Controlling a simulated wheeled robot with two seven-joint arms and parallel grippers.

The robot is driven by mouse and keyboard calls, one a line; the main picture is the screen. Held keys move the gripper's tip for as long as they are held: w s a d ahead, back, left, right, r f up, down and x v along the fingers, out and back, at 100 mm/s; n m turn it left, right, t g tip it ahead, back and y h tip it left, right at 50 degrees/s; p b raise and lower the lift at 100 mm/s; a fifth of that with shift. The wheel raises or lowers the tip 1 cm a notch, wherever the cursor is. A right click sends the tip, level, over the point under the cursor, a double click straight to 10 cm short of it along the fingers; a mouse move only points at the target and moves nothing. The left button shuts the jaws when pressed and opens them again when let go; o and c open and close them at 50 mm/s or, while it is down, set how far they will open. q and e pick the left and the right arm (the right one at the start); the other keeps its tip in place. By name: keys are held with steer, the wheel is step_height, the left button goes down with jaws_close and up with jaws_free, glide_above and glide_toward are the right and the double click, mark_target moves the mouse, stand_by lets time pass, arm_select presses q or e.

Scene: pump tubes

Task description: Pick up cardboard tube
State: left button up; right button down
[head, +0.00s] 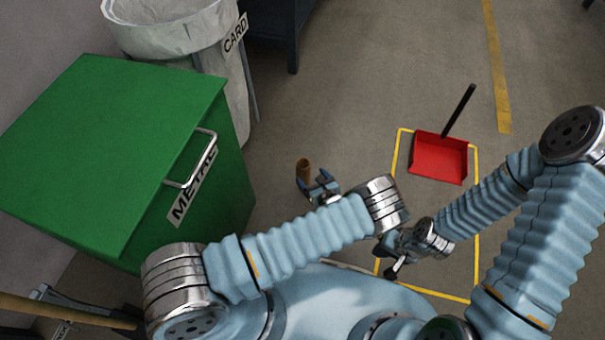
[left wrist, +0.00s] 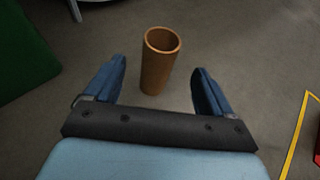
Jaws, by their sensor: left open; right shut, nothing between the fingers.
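The brown cardboard tube (head: 303,170) stands upright on the grey floor in the head view, right of the green bin. It also shows in the left wrist view (left wrist: 158,65), where its open top end is visible. My left gripper (head: 316,187) is open, close to the tube. In the left wrist view its blue fingers (left wrist: 157,90) are spread to either side, with the tube between and ahead of them; no contact is visible. My right gripper (head: 392,262) is shut and empty, low and to the right in the head view, away from the tube.
A green bin (head: 110,140) marked METAL stands at the left, with a white bag bin (head: 180,35) marked CARD behind it. A red dustpan (head: 438,158) lies inside a yellow floor outline (head: 397,160) at the right. The floor around the tube is clear.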

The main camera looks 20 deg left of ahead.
mark_target(301, 163)
arm_select(q)
steer(key=x, duration=0.4)
steer(key=shift+w+f, duration=0.1)
steer(key=x, duration=0.1)
steer(key=b+x, duration=0.1)
steer(key=x, duration=0.3)
steer(key=shift+w+a, duration=0.25)
steer(key=shift+r, duration=0.25)
steer(key=c, duration=1)
